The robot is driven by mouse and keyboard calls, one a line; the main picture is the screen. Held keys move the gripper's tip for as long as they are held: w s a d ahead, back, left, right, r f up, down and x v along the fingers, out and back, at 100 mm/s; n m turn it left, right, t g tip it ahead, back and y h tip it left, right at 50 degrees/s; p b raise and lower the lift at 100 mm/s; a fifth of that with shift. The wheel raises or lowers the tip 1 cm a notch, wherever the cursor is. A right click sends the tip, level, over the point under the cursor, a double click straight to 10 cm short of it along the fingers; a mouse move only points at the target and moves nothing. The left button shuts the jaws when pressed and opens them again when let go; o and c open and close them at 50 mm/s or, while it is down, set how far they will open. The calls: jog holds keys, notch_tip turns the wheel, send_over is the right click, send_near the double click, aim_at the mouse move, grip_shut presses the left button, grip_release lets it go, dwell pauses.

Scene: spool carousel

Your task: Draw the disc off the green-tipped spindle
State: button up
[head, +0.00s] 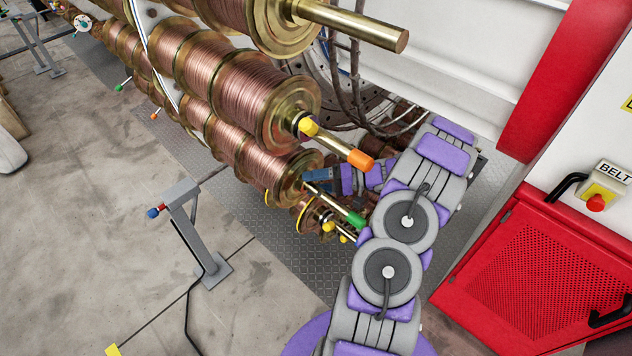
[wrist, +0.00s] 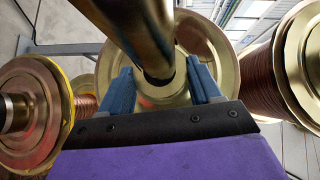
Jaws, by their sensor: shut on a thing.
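The green-tipped spindle (head: 325,196) sticks out of a brass-flanged copper spool (head: 250,155) in the head view. Its green tip (head: 355,217) points down to the right. My gripper (head: 320,180) is at the spindle's root, by the spool's end flange. In the wrist view the brass spindle (wrist: 135,35) runs between the blue fingers of my gripper (wrist: 163,85). The fingers are closed on a brass-coloured disc (wrist: 147,101) around the spindle, in front of the larger flange (wrist: 207,43). The disc is hidden in the head view, and any gap behind it cannot be told.
An orange-tipped spindle (head: 340,149) with a yellow knob stands just above my gripper. Lower spools (head: 308,216) lie close below. Another spool (wrist: 302,65) is near at right in the wrist view. A grey post (head: 186,225) stands left on open floor. A red cabinet (head: 535,265) is at right.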

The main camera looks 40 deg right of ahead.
jog(key=shift+d, duration=0.1)
jog(key=c, duration=0.8)
jog(key=shift+s+d+r+b, duration=0.15)
jog(key=shift+s+b, duration=0.55)
jog(key=shift+s, duration=1.55)
jog(key=shift+s+d+f+b, duration=0.15)
jog(key=shift+s+b, duration=0.5)
jog(key=shift+s, duration=1.6)
jog(key=shift+s+r, duration=0.1)
jog(key=shift+s, duration=0.05)
jog(key=shift+s+d+r+b, duration=0.15)
jog(key=shift+s+b, duration=0.3)
jog(key=shift+s, duration=1.75)
jog(key=shift+s+d+f+b, duration=0.1)
jog(key=shift+s+b, duration=0.3)
jog(key=shift+s, duration=1.75)
jog(key=s, duration=0.2)
jog(key=s+b, duration=0.1)
jog(key=s, duration=0.4)
jog(key=shift+s+d, duration=0.1)
jog(key=shift+d, duration=0.2)
